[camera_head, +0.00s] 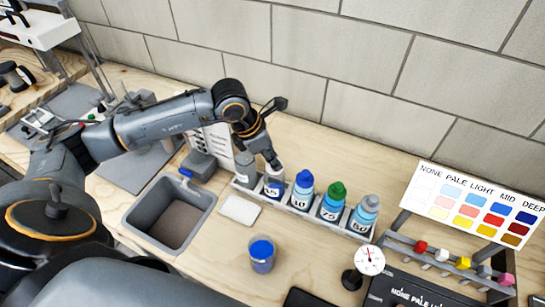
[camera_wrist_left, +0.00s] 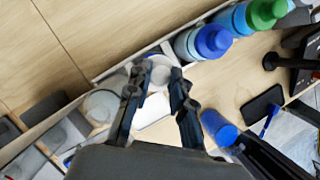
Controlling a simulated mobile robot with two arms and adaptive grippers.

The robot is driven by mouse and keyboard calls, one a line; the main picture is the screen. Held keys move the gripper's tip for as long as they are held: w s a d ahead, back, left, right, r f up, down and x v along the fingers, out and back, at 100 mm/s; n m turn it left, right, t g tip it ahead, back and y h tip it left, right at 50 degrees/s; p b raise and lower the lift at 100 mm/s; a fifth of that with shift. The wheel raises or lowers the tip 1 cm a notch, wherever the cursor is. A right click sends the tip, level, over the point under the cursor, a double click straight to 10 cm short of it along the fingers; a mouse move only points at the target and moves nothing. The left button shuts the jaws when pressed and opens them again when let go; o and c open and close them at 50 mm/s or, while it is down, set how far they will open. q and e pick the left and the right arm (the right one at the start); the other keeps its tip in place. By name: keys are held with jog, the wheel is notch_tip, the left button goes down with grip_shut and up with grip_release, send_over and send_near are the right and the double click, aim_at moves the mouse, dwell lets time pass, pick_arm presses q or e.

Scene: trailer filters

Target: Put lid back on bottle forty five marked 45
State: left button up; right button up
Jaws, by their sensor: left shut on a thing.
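The bottle with a dark blue label (camera_head: 273,188), whose number looks like 45, stands upright in the white rack, second from the left. My left gripper (camera_head: 271,162) points down at its top. In the left wrist view, my left gripper (camera_wrist_left: 159,75) has its two fingers on either side of a round white piece, which looks like the lid (camera_wrist_left: 160,69). The gripper is shut on it. The fingers partly hide the contact, and I cannot tell whether the lid sits on the bottle's neck. My right gripper is not in view.
A pale bottle (camera_head: 244,168) stands close on the left. A blue cup (camera_head: 262,255), white pad (camera_head: 240,210) and grey sink (camera_head: 150,215) lie in front.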

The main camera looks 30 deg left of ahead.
pick_arm(q)
jog(key=shift+f+b, duration=0.2)
jog(key=shift+b, duration=0.85)
dwell(1.5)
dwell(0.4)
jog(key=o, duration=1.3)
jog(key=shift+r+p, duration=1.75)
jog(key=shift+r, duration=1.8)
jog(key=shift+c, duration=0.4)
